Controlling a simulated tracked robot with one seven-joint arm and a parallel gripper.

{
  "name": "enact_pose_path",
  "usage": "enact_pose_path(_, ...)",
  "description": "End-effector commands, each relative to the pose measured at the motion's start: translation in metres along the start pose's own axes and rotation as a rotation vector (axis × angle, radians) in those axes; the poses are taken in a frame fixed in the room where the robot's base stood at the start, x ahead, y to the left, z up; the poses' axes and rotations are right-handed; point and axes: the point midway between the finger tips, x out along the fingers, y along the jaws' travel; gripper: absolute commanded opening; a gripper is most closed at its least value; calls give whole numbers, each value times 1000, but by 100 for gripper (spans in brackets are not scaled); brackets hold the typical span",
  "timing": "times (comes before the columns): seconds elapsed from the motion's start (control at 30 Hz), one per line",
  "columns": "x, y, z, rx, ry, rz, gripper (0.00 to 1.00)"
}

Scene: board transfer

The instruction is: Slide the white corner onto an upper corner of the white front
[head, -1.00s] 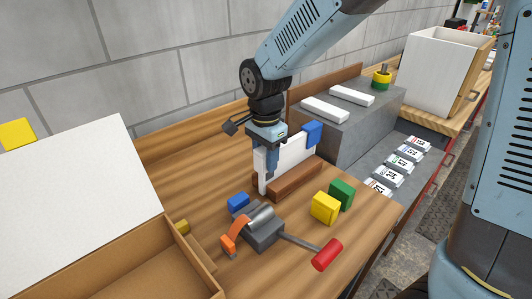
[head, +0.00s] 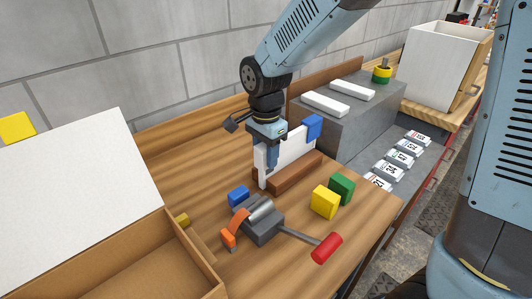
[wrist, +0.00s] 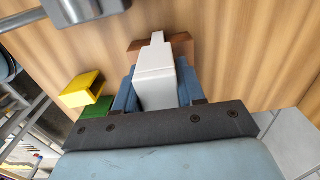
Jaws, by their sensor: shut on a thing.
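The white front (head: 290,150) stands upright in a brown wooden holder (head: 296,175) on the bench. A blue corner (head: 313,127) sits on its upper right corner. My gripper (head: 271,160) points down at the upper left corner of the front. In the wrist view my gripper (wrist: 155,95) is shut on the white corner (wrist: 155,80), with a blue finger on each side. The thin white edge of the front (wrist: 157,38) runs out beyond the corner, in line with it. The fingers hide most of the corner in the head view; I cannot tell how far it sits on the front.
A grey clamp with a red handle (head: 326,248), a blue block (head: 238,196), a yellow block (head: 325,202) and a green block (head: 342,188) lie in front. An open box (head: 120,270) is at left. A grey block (head: 350,120) carrying white bars stands behind right.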

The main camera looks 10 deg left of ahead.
Motion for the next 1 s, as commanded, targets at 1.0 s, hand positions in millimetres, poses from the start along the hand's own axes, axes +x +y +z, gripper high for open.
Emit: enact_pose_path(1.0, -57, -1, 0, 1, 0, -4, 69)
